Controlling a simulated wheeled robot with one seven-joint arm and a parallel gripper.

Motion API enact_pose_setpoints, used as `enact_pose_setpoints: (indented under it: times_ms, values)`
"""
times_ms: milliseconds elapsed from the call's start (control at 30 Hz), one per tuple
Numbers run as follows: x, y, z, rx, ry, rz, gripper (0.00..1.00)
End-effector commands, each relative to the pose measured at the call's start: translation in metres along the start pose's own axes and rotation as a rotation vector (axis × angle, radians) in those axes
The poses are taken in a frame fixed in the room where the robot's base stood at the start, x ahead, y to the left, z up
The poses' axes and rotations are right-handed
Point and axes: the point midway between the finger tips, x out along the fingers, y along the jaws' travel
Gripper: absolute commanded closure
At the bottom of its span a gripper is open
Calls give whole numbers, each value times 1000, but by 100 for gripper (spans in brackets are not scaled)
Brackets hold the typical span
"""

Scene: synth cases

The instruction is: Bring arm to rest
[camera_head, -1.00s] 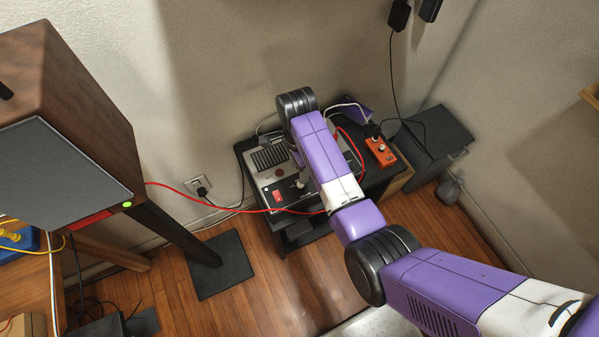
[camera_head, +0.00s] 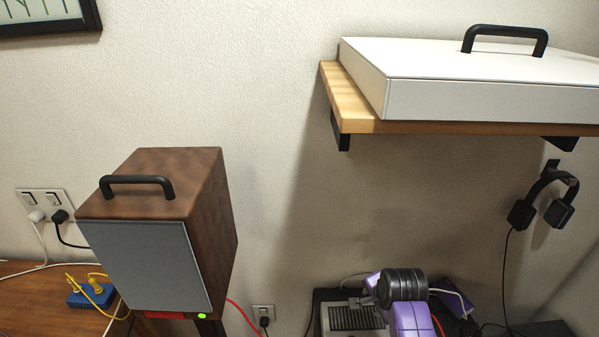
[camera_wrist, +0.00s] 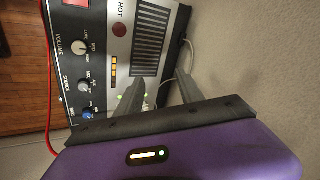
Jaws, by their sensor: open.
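My purple arm (camera_head: 408,318) shows at the bottom of the head view, folded down at its black joint, with its lower part cut off by the frame. My gripper (camera_wrist: 160,80) shows in the wrist view with two grey fingers apart and nothing between them. It is over a grey and black amplifier (camera_wrist: 118,60) with knobs, a slatted vent and a "HOT" label. The amplifier's vented top also shows beside my arm in the head view (camera_head: 350,318). I cannot tell whether the fingers touch it.
A brown speaker (camera_head: 158,250) with a handle stands at left. A wooden shelf (camera_head: 345,105) bearing a white case (camera_head: 480,98) juts from the wall above my arm. Headphones (camera_head: 541,200) hang at right with a cable. A red cable (camera_wrist: 47,80) runs beside the amplifier.

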Motion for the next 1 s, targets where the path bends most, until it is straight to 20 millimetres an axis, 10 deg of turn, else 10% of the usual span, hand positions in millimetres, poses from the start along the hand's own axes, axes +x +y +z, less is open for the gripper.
enact_pose_setpoints:
  times_ms: [367,1000]
  values:
    - [-49,34,-7,-515,378,-396,55]
    - [-248,173,69,-991,862,-613,55]
